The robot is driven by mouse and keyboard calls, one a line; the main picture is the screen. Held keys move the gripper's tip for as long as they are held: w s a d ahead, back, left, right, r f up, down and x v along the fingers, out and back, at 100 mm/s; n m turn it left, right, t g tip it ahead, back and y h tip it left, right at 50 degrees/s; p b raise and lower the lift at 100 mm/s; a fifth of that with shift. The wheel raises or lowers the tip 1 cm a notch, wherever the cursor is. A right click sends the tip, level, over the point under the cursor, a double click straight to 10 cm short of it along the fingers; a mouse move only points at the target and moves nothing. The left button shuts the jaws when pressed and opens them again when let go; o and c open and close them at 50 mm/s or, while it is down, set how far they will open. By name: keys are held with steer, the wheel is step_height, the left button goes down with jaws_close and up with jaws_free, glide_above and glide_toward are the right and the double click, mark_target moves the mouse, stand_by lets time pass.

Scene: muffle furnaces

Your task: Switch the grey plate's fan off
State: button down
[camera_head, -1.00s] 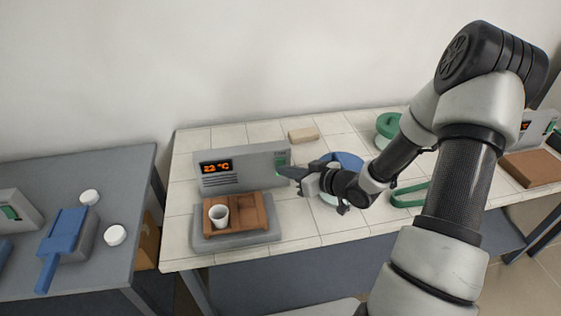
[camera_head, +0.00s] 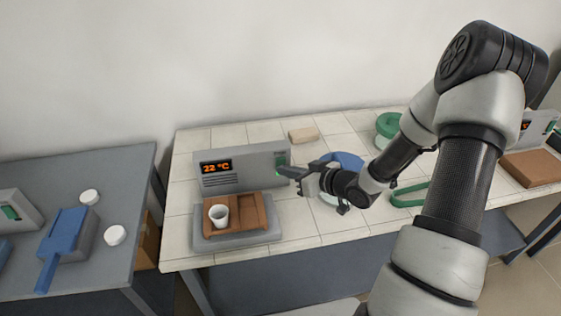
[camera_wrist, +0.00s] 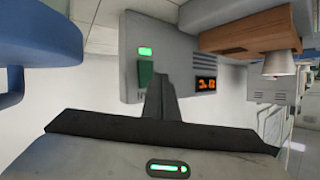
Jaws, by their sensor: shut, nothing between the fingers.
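The grey plate (camera_head: 262,238) lies on the tiled bench with a brown block (camera_head: 250,205) and a small white cup (camera_head: 219,215) on it. A dark green switch (camera_wrist: 146,73) and a lit green lamp (camera_wrist: 146,51) show on the box in the wrist view. My gripper (camera_head: 281,170) is shut and empty, its tip at the switch end of the box. In the wrist view its fingers (camera_wrist: 158,78) partly cover the switch's side; I cannot tell whether they touch it.
A blue round object (camera_head: 346,160) is just behind my wrist. Green items (camera_head: 408,196) lie to the right, and a beige block (camera_head: 303,135) lies at the back. A blue-handled piece (camera_head: 65,237) is on the left table. Bare tiles lie in front of my gripper.

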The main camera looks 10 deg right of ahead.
steer(key=shift+w, duration=0.15)
stand_by(0.6)
steer(key=shift+w, duration=0.3)
steer(key=shift+w, duration=0.3)
stand_by(0.5)
stand_by(0.3)
steer(key=shift+s, duration=0.75)
steer(key=shift+s, duration=0.1)
steer(key=s, duration=0.4)
steer(key=shift+s+f, duration=0.3)
steer(key=shift+s, duration=0.1)
